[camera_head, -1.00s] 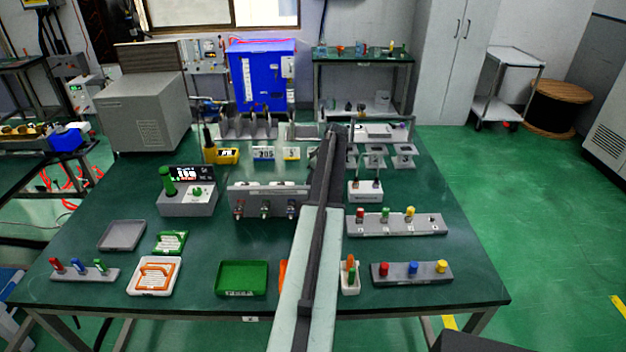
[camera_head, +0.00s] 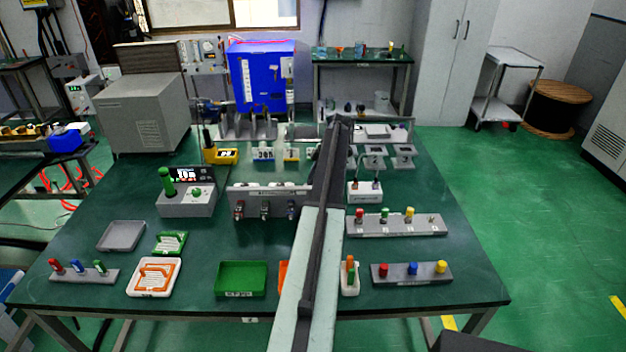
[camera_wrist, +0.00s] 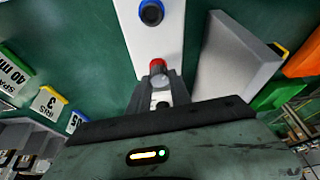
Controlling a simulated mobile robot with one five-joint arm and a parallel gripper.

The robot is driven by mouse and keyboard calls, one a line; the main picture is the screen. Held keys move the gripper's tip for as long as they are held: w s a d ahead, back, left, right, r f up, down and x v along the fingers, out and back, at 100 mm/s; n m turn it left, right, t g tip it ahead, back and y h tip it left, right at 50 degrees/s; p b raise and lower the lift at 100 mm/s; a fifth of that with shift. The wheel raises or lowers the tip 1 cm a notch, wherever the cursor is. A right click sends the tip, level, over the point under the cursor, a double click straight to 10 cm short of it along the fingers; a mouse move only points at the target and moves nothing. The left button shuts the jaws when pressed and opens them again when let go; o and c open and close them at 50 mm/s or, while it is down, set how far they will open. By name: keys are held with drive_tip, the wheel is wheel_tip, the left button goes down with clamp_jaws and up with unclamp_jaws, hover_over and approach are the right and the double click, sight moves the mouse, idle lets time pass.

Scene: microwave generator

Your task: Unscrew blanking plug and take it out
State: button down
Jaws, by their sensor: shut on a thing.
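In the wrist view my gripper (camera_wrist: 158,82) is shut on a small red-topped plug (camera_wrist: 157,65). The plug is at the near end of a pale block (camera_wrist: 155,40); I cannot tell whether it is still seated there. A dark blue round fitting (camera_wrist: 151,12) stands farther along the same block. In the head view my arm reaches over the table and hides the gripper and the held plug. A grey panel (camera_head: 268,192) with several fittings on its front stands left of my arm.
A grey box (camera_wrist: 238,58) stands right of the pale block, and numbered cards (camera_wrist: 47,102) stand to the left. On the table (camera_head: 210,235) are a green tray (camera_head: 241,279), a rack of coloured plugs (camera_head: 397,225) and a small white stand (camera_head: 365,193).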

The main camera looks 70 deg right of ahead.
drive_tip(key=shift+s, duration=0.15)
idle(0.4)
drive_tip(key=c, duration=1.2)
unclamp_jaws()
drive_tip(key=shift+o, duration=0.2)
drive_tip(key=p+v, duration=0.7)
drive_tip(key=shift+r, duration=0.35)
drive_tip(key=shift+d, duration=0.15)
